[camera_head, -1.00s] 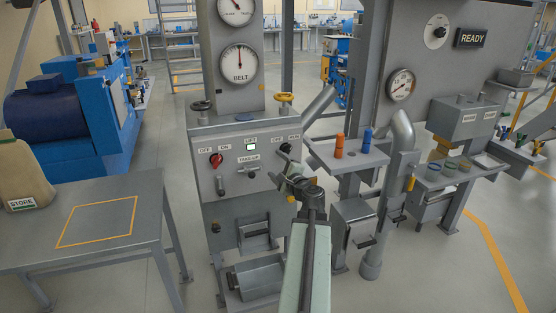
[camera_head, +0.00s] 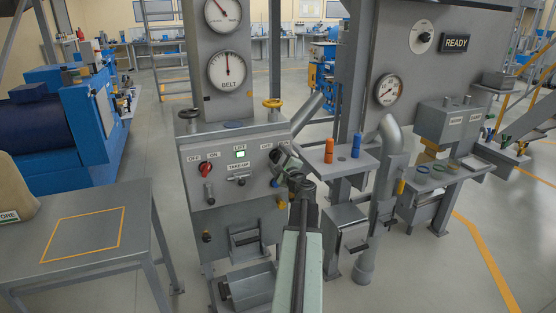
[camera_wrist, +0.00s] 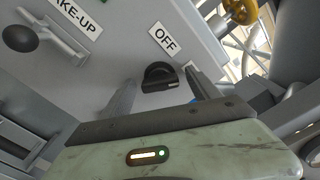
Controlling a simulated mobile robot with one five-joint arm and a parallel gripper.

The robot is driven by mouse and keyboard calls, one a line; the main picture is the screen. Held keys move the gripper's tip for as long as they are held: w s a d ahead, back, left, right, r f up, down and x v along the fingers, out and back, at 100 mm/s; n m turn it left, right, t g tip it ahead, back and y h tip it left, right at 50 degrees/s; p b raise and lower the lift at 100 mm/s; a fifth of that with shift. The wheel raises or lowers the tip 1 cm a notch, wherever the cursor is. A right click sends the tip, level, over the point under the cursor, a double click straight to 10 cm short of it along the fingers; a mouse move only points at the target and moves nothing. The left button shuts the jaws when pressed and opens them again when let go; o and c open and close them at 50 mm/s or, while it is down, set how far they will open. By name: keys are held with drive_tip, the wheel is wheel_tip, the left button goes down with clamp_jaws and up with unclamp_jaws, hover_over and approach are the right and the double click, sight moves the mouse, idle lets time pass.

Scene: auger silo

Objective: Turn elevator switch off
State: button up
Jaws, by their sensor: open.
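A grey control panel (camera_head: 228,205) stands in front of me. A red rotary switch (camera_head: 205,168) sits at its left under OFF and ON labels. A black rotary switch (camera_head: 275,155) sits at its right, and in the wrist view this black switch (camera_wrist: 159,77) shows below an OFF label, its second label hidden. A lit LIFT indicator (camera_head: 240,153) is between them. No label reading "elevator" can be made out. My gripper (camera_head: 285,160) is at the black switch, and in the wrist view my gripper (camera_wrist: 160,90) is open with its fingers on either side of it. Contact cannot be told.
A curved pipe (camera_head: 389,150) and a shelf with orange and blue bottles (camera_head: 329,151) stand to the right. A table (camera_head: 130,207) is at the left.

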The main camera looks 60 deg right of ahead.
drive_tip(key=c, duration=1.4)
drive_tip(key=shift+o, duration=0.2)
drive_tip(key=shift+s, duration=0.1)
drive_tip(key=shift+n, duration=0.3)
drive_tip(key=n, duration=0.5)
drive_tip(key=shift+a+f+n, duration=0.1)
drive_tip(key=shift+n, duration=0.2)
drive_tip(key=n, duration=0.5)
drive_tip(key=shift+f+n, duration=0.1)
drive_tip(key=shift+n, duration=0.5)
drive_tip(key=o, duration=1.4)
drive_tip(key=shift+c, duration=0.2)
